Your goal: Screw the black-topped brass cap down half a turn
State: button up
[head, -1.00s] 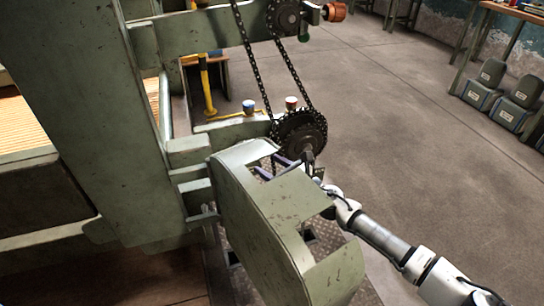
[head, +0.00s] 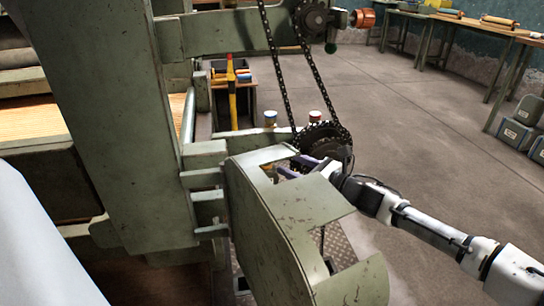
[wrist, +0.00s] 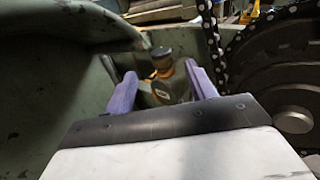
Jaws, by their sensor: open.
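A dark-topped, brass-coloured cap (wrist: 161,58) shows in the wrist view, upright on a dull metal body (wrist: 170,86) inside the green guard. It looks like the black-topped brass cap, though the picture is dim and soft. My gripper (wrist: 160,72) is open. One purple finger is to the left of the cap and one to the right, with gaps visible; I cannot tell how far beyond the fingertips the cap lies. In the head view my gripper (head: 301,167) reaches in behind the green guard (head: 275,225), and the cap cannot be made out there.
A chain sprocket (head: 323,140) with a hanging chain (head: 276,70) is close behind my gripper; it is at right in the wrist view (wrist: 285,65). A blue-topped cup (head: 270,118) and a red-topped cup (head: 314,117) stand behind.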

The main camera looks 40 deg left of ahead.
jog(key=a, duration=0.8)
jog(key=shift+w+a, duration=0.1)
jog(key=c, duration=1)
jog(key=shift+f+b, duration=0.15)
jog(key=shift+b, duration=0.15)
